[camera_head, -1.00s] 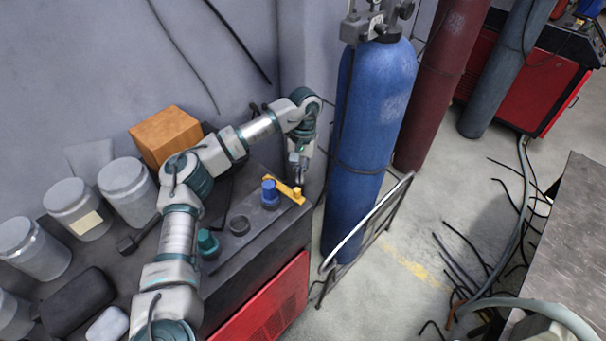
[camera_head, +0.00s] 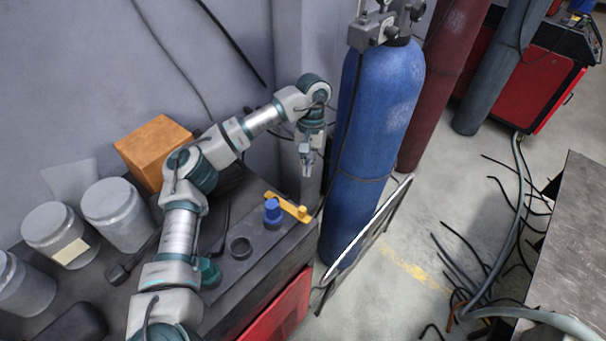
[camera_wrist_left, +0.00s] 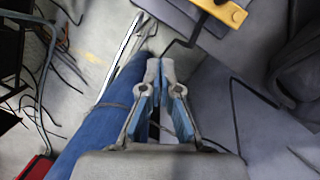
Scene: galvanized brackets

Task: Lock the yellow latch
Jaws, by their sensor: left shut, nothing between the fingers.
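The yellow latch (camera_head: 291,207) is a flat bar on the far edge of the dark bench top, lying slantwise behind a blue knob (camera_head: 272,211). Part of the latch also shows at the top edge of the left wrist view (camera_wrist_left: 228,12), with a round feature on it. My left gripper (camera_head: 306,172) hangs above and behind the latch, apart from it. In the left wrist view my left gripper (camera_wrist_left: 160,66) has its fingertips together, with nothing between them. My right gripper is not in view.
A tall blue gas cylinder (camera_head: 375,130) stands close to the right of my left gripper. An orange box (camera_head: 153,150) and several grey jars are on the bench's left. A dark ring (camera_head: 239,247) and a teal knob (camera_head: 209,272) are in front of the latch.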

